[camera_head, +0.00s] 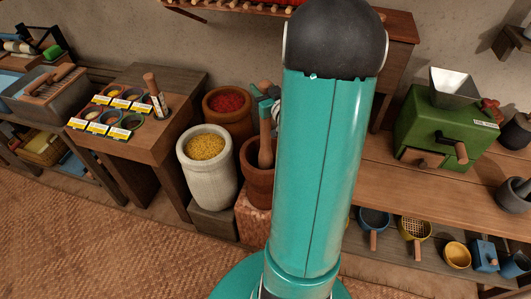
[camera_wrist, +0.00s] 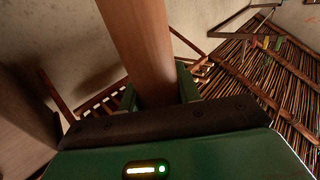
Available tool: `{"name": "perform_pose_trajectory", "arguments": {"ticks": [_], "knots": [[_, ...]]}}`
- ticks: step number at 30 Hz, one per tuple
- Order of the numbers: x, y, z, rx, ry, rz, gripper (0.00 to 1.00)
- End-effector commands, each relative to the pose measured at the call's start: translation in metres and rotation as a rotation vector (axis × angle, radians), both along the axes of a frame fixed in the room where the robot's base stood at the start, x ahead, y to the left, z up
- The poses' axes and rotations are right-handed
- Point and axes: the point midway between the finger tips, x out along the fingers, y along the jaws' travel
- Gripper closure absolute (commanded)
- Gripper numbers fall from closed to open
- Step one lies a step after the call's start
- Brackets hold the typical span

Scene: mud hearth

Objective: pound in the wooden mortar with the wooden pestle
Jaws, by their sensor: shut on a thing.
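The wooden pestle (camera_head: 266,143) stands nearly upright, with its lower end inside the brown wooden mortar (camera_head: 259,184). The mortar's right side is hidden behind my teal arm. My gripper (camera_head: 265,102) is at the upper part of the pestle, partly hidden by my arm. In the wrist view, the pestle shaft (camera_wrist: 138,45) runs between the green fingers of my gripper (camera_wrist: 160,98), which are shut on it. The pestle's bottom tip is hidden inside the mortar.
A pale pot of yellow grain (camera_head: 208,168) stands left of the mortar, and a pot of red stuff (camera_head: 229,103) behind it. A small table (camera_head: 166,148) with several bowls is further left. A bench (camera_head: 410,190) with a green mill (camera_head: 444,130) is on the right.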

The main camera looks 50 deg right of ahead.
Motion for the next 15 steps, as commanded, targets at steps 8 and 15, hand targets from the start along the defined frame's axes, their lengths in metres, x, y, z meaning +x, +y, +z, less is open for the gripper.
{"name": "perform_pose_trajectory", "arguments": {"ticks": [8,15], "knots": [[0.001,0.000,0.002,-0.004,-0.005,0.001,1.00],[0.001,0.000,-0.032,0.003,-0.001,0.002,1.00]]}}
